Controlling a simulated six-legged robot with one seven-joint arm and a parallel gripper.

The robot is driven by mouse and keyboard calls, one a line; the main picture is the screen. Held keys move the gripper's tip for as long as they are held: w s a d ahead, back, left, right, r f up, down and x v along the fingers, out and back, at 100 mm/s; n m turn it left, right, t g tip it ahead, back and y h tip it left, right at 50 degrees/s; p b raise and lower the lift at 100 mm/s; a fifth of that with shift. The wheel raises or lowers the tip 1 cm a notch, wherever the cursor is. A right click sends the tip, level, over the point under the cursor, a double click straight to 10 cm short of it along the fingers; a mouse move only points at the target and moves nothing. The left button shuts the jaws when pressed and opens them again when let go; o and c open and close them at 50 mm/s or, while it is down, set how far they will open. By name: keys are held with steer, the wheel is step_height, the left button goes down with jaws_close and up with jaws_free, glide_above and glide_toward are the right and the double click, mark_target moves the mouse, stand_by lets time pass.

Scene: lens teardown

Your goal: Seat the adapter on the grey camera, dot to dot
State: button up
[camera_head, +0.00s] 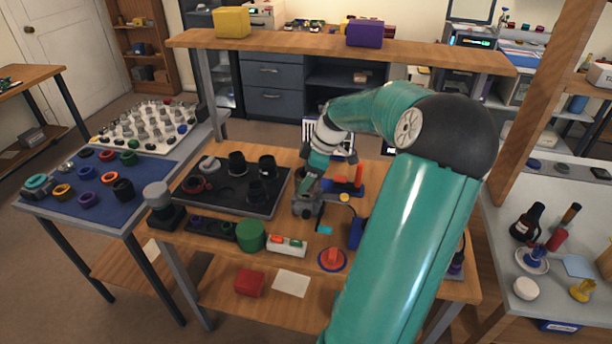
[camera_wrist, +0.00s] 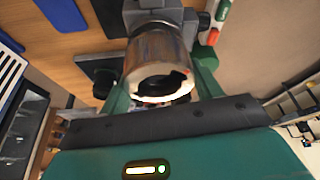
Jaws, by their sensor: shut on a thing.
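A short metallic cylinder, which looks like the adapter (camera_wrist: 158,58), sits between the green fingers of my gripper (camera_wrist: 162,82) in the wrist view. My gripper is shut on it; its near rim is bright and open, with a dark inside. Grey and dark body parts, apparently the grey camera (camera_wrist: 185,18), lie just beyond it. In the head view my gripper (camera_head: 316,181) points down over a grey device (camera_head: 303,206) on the wooden bench. I cannot tell whether adapter and camera touch.
A black tray (camera_head: 225,199) with dark lens parts lies left of my gripper. A green cylinder (camera_head: 250,236), a white box with coloured buttons (camera_head: 287,245) and a red-orange knob (camera_head: 332,259) stand along the front. A raised wooden shelf (camera_head: 340,51) spans the back.

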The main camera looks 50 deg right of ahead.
steer(key=shift+f, duration=0.85)
stand_by(1.2)
